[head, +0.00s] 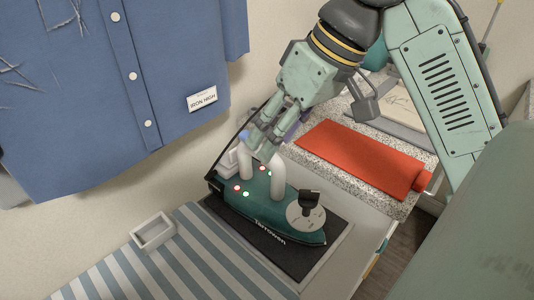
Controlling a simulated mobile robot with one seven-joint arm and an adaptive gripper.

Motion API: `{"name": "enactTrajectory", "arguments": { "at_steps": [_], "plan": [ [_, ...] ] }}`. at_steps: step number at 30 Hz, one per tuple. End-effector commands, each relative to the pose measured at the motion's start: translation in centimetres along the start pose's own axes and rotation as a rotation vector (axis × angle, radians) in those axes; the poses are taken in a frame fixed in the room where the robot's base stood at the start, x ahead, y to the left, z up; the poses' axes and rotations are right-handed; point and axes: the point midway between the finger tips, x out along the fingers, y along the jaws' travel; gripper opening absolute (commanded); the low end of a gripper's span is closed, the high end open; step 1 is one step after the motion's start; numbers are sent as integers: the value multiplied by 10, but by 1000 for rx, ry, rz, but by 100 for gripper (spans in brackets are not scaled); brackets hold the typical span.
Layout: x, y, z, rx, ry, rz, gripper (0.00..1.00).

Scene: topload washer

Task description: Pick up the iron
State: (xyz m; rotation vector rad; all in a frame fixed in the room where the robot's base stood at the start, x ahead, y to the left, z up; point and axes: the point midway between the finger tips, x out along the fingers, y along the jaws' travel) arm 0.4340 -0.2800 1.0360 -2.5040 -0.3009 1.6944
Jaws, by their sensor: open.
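The iron (262,205) is dark green with a white handle (278,177), a round dial with a black knob and small lit lamps. It stands on a dark mat (253,245) on a white surface. My gripper (262,143) is open and points down at the rear part of the iron, around or just above the top of the handle. I cannot tell whether the fingers touch the handle. A dark cord runs up behind the iron's left end, and part of the handle's top is hidden by my fingers.
A striped cloth (180,262) and a small white tray (153,232) lie in front. A red cloth (365,160) lies on a speckled counter (317,180) at the right, with a board behind it.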

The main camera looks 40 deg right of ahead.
Motion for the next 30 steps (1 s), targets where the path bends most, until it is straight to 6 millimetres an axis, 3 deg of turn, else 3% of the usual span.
{"name": "enactTrajectory", "arguments": {
  "at_steps": [12, 20, 30],
  "plan": [
    [49, 6, 0, 0, 0, 0, 45],
    [54, 6, 0, 0, 1, 0, 45],
    [53, 6, 0, -1, 1, 0, 23]
  ]
}}
